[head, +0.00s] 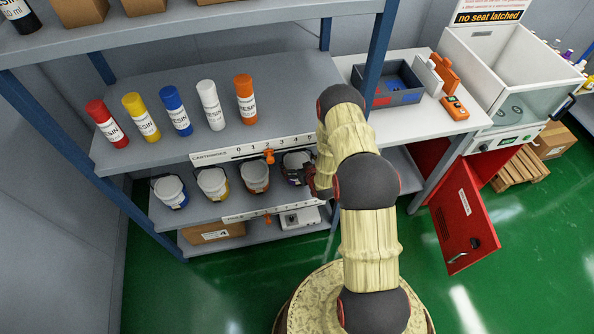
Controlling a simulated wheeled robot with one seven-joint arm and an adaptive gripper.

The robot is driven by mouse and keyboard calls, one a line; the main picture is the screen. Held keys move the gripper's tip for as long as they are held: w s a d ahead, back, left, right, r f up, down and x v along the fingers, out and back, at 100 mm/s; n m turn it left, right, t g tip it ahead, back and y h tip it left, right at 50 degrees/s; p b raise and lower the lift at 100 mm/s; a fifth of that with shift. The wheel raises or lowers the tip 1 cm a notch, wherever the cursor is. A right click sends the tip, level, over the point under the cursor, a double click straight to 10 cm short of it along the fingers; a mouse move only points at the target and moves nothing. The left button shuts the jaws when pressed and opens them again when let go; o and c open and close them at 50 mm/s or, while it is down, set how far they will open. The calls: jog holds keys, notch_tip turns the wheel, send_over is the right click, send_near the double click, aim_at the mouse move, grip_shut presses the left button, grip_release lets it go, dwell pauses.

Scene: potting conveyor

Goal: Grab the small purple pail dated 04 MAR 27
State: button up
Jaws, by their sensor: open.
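Several small pails with whitish lids stand in a row on the lower shelf. The rightmost pail (296,166) looks dark with a purple tint, and my gripper and arm are close against its right side. Its date cannot be read. To its left stand an orange pail (255,178), a yellow pail (213,184) and a blue pail (171,192). My gripper (315,182) is open at the right end of the shelf, beside the rightmost pail. My arm partly hides the gripper, and I cannot tell whether its fingers are around the pail or touching it.
Several resin cartridges (175,112) stand on the shelf above the pails. That shelf's front edge (250,150) carries a numbered scale with an orange slider. A blue post (376,50) and a white table (425,118) are at right. A red cabinet door (463,215) hangs open.

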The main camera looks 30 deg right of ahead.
jog(key=c, duration=0.3)
jog(key=c, duration=1.5)
jog(key=shift+w+r, duration=0.1)
jog(key=shift+c, duration=0.2)
